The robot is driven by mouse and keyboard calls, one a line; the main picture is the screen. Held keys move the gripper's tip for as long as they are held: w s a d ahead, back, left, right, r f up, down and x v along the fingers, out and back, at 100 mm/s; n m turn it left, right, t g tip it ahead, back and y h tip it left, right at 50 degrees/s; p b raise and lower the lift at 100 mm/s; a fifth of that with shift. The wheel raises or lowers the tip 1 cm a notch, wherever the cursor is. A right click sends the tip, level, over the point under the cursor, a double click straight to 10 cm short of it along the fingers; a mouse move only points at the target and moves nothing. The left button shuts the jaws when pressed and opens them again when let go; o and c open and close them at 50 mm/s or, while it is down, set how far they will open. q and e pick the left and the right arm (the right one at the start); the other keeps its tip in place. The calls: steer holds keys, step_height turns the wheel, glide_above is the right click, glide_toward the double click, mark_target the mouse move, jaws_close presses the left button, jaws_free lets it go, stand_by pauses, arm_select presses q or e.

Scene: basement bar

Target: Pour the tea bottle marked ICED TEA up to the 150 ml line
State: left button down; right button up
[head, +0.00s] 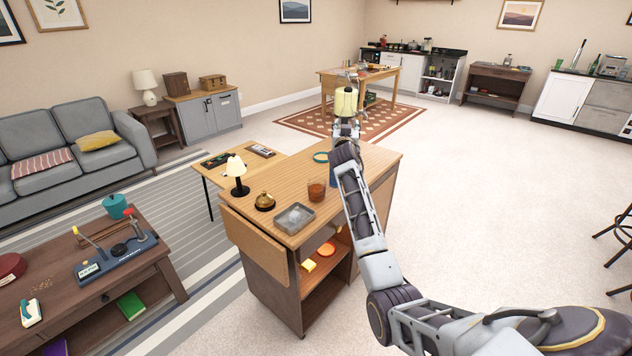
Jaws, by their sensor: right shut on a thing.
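My right gripper (346,128) is reached far out over the back end of the wooden cabinet. It is shut on a pale yellow, roughly cylindrical thing (345,102), which stands up above the fingers. No ICED TEA marking is readable on it, so I cannot tell whether it is the tea bottle. A small glass (316,190) with reddish-brown contents stands on the cabinet top (349,160), left of my arm. No 150 ml line can be made out. A blue thing (333,180) beside the glass is mostly hidden by my arm. My left gripper is out of view.
On the cabinet top are a grey tray (280,222) with a clear item, a brass bell (265,201), a small lamp (237,176) and a teal ring (321,157). A low table (215,175) adjoins on the left. Open floor lies to the right.

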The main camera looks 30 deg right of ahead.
mark_target(347, 112)
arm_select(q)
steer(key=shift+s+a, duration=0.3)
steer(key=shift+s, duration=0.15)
arm_select(e)
steer(key=shift+r, duration=0.25)
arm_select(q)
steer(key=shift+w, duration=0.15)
